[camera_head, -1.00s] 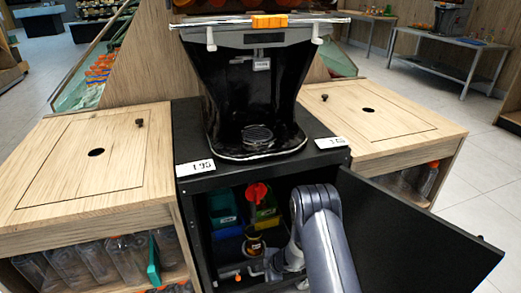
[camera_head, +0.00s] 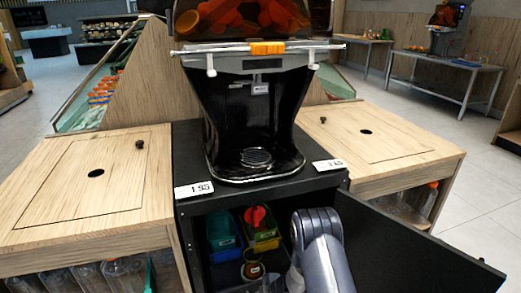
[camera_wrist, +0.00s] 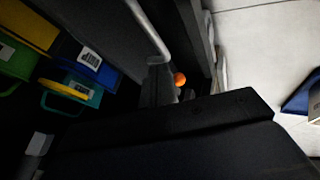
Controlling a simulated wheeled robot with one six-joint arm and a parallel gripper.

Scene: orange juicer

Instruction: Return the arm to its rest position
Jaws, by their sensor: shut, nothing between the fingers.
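My grey arm (camera_head: 322,250) shows in the head view at the lower right of the juicer's cabinet, in front of the opening. Its far end is cut off or hidden, and I cannot make out my gripper's fingers there. In the wrist view I see no fingers that I can identify either. A dark slanted block (camera_wrist: 190,135) fills the lower part of that view, and I cannot tell what it is. The black juicer (camera_head: 250,115) stands on top of the cabinet (camera_head: 185,225).
The cabinet door (camera_head: 420,245) stands open on the right, close beside my arm. Inside are a blue bin (camera_head: 222,230), a yellow-green bin (camera_head: 262,240) and a red object (camera_head: 255,216). In the wrist view, a small orange ball (camera_wrist: 180,79) is beside a grey rod (camera_wrist: 148,28). Wooden counters (camera_head: 60,200) flank the cabinet.

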